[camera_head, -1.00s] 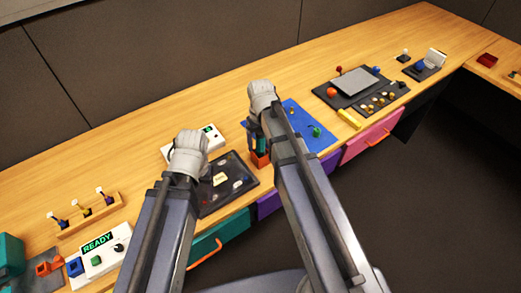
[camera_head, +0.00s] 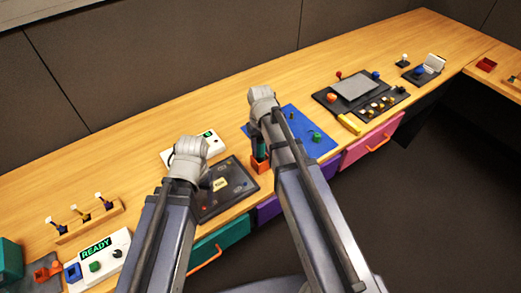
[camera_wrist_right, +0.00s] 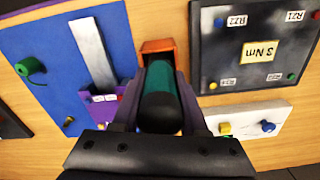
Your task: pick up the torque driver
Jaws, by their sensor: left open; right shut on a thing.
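The torque driver (camera_head: 262,149) has a teal body and a dark grip end. It stands at the orange holder (camera_head: 260,167) at the front of the bench; whether its lower end is inside is hard to tell. In the right wrist view the driver (camera_wrist_right: 160,95) lies between both fingers, with the holder (camera_wrist_right: 158,46) just beyond. My right gripper (camera_head: 257,130) is shut on the driver; the forearm partly hides it in the head view. My left gripper (camera_head: 189,150) hangs above the black panel's left side. It is open; its fingertips are mostly hidden.
A white box (camera_head: 174,153) stands behind. A READY box (camera_head: 112,262) is at the front left. Drawers (camera_head: 219,243) line the front edge.

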